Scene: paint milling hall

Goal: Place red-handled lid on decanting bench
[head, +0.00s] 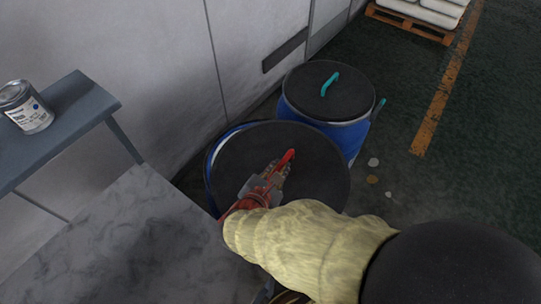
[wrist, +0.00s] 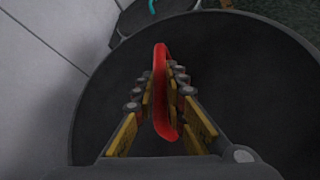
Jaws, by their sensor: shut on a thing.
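The red-handled lid (head: 318,160) is a wide black disc at the middle of the head view, over a blue drum (head: 212,165). The drum's blue side shows along the left edge, and I cannot tell whether the lid rests on it or is slightly raised. My gripper (head: 283,165) is shut on the lid's red handle (wrist: 160,85), with a finger on each side in the wrist view. The lid (wrist: 235,65) fills most of that view. A blue-grey bench (head: 85,103) stands at the left; I cannot tell whether it is the decanting bench.
A second blue drum (head: 335,130) with a black lid and teal handle (head: 330,83) stands just behind. A paint can (head: 24,107) stands on the blue-grey bench. A grey mottled surface (head: 130,240) at lower left is bare. A pallet (head: 410,22) with white sacks is far off.

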